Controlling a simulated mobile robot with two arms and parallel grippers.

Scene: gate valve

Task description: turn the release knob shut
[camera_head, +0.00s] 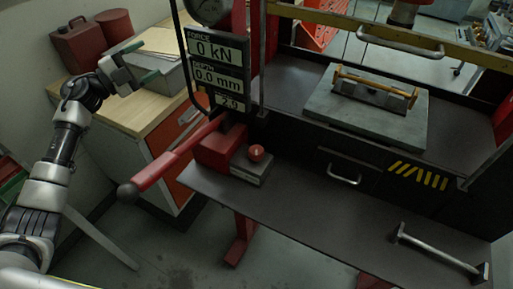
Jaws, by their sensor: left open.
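The release knob (257,153) is a small round orange-red knob on top of a grey block (252,168). The block sits beside the red pump body (221,147) on the dark press bench. Which way the knob is turned is too small to tell. My left gripper (143,62) is open and empty at the upper left, over the wooden-topped cabinet, well apart from the knob. My right gripper is not in view.
A red pump lever (172,165) with a dark ball end reaches left from the pump. Force and depth displays (217,60) hang above it. A grey plate (366,115) lies behind. A metal bar handle (437,252) is at the front right. The bench front is mostly clear.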

